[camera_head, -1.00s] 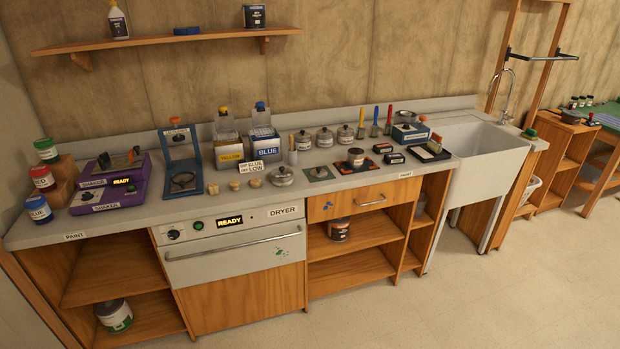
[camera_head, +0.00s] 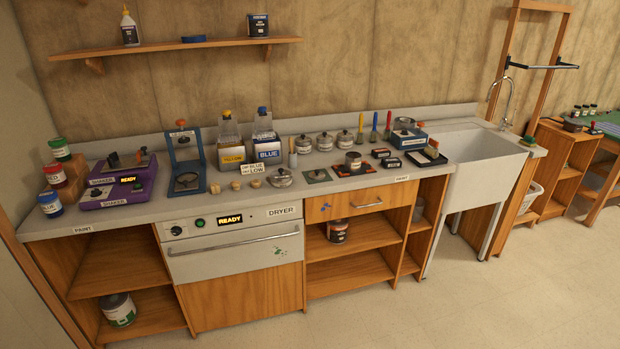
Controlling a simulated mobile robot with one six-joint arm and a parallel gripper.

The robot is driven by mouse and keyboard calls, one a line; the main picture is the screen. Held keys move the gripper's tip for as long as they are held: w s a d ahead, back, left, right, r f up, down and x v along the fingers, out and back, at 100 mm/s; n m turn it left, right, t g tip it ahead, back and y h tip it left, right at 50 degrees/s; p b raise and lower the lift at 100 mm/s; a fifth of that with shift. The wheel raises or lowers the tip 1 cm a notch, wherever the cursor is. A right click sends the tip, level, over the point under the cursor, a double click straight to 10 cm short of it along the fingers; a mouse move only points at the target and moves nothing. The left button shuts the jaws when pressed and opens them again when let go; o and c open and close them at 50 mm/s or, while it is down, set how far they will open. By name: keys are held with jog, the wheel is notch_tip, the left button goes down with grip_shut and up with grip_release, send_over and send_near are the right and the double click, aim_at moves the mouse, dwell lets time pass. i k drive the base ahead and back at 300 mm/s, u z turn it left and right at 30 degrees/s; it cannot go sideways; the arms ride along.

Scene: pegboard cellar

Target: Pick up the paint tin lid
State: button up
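No part of my gripper shows in the head view. Which thing is the paint tin lid is not certain. A low silver round piece with a dark knob (camera_head: 282,178), which looks like a lid, sits near the middle of the grey counter (camera_head: 225,199), behind the dryer's front edge.
Wooden knobs (camera_head: 255,184) lie left of the silver piece. Yellow and blue boxes (camera_head: 266,150), a blue stand (camera_head: 186,162) and a purple shaker (camera_head: 119,190) crowd the counter's back and left. A white sink (camera_head: 483,160) is at right. The floor in front (camera_head: 470,310) is clear.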

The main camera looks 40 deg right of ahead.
aim_at(316, 174)
jog(key=z, duration=0.1)
jog(key=i, duration=0.95)
jog(key=u, duration=0.05)
